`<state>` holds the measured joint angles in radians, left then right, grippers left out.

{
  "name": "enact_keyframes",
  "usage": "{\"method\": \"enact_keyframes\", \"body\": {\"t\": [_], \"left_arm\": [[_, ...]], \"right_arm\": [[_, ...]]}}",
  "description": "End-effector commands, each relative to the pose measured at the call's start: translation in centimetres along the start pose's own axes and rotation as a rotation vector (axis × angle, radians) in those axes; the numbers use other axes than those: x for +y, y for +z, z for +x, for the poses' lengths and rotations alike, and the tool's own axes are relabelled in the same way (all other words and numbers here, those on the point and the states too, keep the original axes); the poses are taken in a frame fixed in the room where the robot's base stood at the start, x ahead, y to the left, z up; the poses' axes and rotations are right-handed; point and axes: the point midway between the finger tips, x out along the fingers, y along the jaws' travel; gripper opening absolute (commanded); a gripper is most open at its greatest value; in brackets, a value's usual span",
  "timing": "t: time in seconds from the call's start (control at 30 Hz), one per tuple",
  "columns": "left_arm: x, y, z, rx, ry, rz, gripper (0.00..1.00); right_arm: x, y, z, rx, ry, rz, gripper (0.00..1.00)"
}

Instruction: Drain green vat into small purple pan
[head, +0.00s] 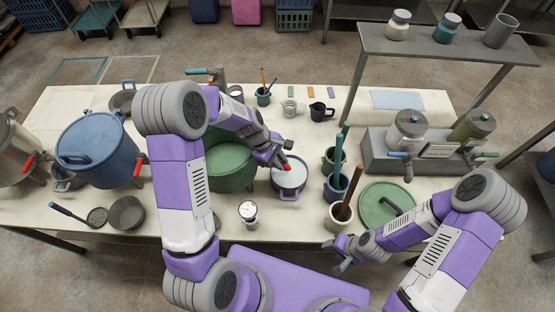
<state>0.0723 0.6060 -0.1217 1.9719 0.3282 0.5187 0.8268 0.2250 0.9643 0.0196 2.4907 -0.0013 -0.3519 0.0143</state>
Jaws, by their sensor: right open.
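The green vat (228,172) stands at the middle of the table, partly hidden behind my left arm. The small purple pan (289,190) stands just right of it, with a pale, whitish surface showing inside. A red tap handle (287,168) shows over the pan's rim on the vat's side. My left gripper (283,161) is at this handle, above the pan; whether its fingers are closed on it is too small to tell. My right gripper (343,257) is open and empty, low near the table's front edge, left of the green lid (378,215).
A blue vat (98,150) with a red tap stands left. Pots holding tools (340,220) stand right of the pan. A grey dispenser unit (420,162) and raised shelf (440,42) are at right.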

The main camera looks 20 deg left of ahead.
Motion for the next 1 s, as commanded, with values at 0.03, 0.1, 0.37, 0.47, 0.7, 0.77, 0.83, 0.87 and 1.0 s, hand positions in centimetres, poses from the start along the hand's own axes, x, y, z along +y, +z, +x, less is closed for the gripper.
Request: {"method": "enact_keyframes", "body": {"t": [0.03,0.1,0.37,0.47,0.7,0.77,0.83,0.87,1.0], "left_arm": [[0.0,0.0,0.0,0.0,0.0,-0.001,0.28],[-0.1,0.0,0.0,0.0,0.001,-0.002,0.39],[-0.1,0.0,0.0,0.0,0.001,-0.003,0.43],[0.0,-0.1,-0.4,0.001,0.002,-0.002,0.43],[0.1,0.0,-4.2,0.002,0.006,0.0,0.43],[0.1,0.0,-5.2,0.001,0.005,-0.001,0.43],[0.0,0.0,-6.2,0.001,0.004,-0.001,0.43],[0.0,0.0,-6.5,0.002,0.004,-0.001,0.43],[0.0,0.0,-7.5,0.0,0.002,-0.002,0.43]], "right_arm": [[0.0,0.0,0.0,0.0,0.0,0.0,0.52],[0.0,0.0,0.0,0.0,0.0,0.0,0.52],[0.0,0.0,0.0,0.0,0.0,0.0,0.52],[0.0,0.0,-0.1,0.0,0.0,0.0,0.52],[-0.2,0.0,-0.6,0.0,0.0,0.0,0.52],[-0.3,0.0,-0.7,0.0,0.0,0.0,0.52],[-0.3,0.0,-0.8,0.0,0.0,0.0,0.52],[-0.3,0.0,-0.8,0.0,0.0,0.0,0.52],[-0.4,0.0,-0.9,0.0,0.0,0.0,0.52]]}}
